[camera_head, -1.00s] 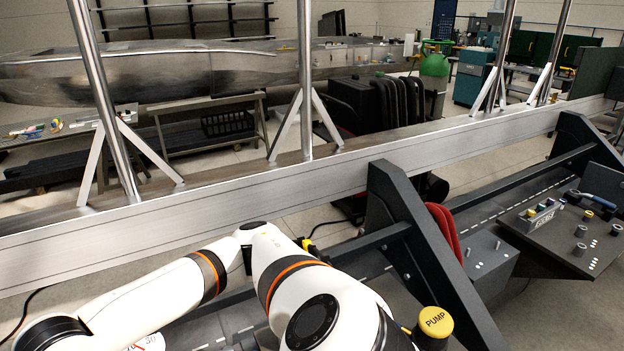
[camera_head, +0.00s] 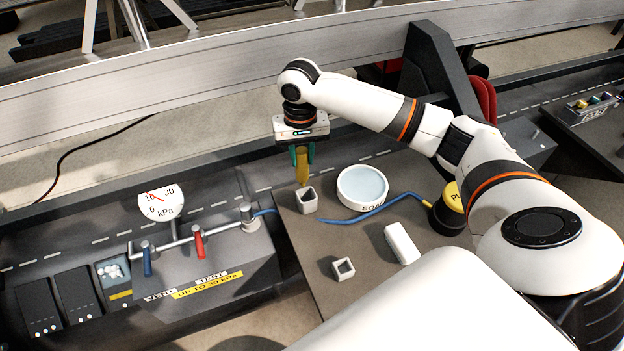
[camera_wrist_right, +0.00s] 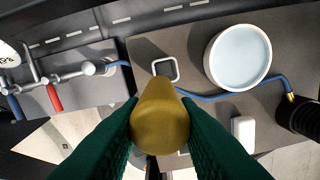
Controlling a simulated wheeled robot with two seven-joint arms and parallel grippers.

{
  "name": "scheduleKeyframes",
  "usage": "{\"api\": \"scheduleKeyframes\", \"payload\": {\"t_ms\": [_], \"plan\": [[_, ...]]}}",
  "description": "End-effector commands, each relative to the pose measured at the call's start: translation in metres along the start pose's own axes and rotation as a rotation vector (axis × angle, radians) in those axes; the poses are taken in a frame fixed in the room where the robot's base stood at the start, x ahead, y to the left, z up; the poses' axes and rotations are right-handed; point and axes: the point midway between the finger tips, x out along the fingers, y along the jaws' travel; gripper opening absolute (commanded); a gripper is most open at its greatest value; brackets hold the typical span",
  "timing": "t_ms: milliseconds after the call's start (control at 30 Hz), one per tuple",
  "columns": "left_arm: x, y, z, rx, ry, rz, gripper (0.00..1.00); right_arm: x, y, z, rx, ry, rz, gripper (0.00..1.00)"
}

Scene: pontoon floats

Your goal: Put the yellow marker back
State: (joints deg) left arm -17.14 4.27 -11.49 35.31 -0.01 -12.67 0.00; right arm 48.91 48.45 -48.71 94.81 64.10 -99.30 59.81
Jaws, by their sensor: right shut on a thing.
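My right gripper (camera_head: 302,156) is shut on the yellow marker (camera_head: 303,170) and holds it upright, pointing down. In the right wrist view the marker (camera_wrist_right: 160,116) sits between the green fingers of the gripper (camera_wrist_right: 160,125). An open square holder (camera_head: 307,200) stands on the dark board just below the marker's lower end. It also shows in the right wrist view (camera_wrist_right: 165,69), beyond the marker's end, and its opening looks empty. A second square holder (camera_head: 343,269) stands nearer the front of the board. My left gripper is not in view.
A valve block with a gauge (camera_head: 162,202) and red and blue levers stands to the left.

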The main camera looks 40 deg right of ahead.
Motion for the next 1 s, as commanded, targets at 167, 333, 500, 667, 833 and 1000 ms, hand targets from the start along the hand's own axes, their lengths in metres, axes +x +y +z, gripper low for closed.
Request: {"api": "scheduleKeyframes", "payload": {"t_ms": [167,333,500,667,833,1000], "plan": [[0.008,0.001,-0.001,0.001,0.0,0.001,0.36,0.027,-0.013,0.017,0.055,0.011,0.0,0.05],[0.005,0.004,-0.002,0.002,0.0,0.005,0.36,0.058,-0.013,0.017,0.055,0.011,0.001,0.05],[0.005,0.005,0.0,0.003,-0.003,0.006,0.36,0.076,-0.013,0.018,0.054,0.008,0.001,0.05],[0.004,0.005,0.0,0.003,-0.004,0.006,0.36,0.091,-0.014,0.017,0.054,0.009,0.0,0.05],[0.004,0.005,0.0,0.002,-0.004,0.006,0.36,0.114,-0.013,0.017,0.054,0.009,0.0,0.05],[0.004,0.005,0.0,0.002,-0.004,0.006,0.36,0.115,-0.013,0.017,0.054,0.007,0.002,0.05]]}}
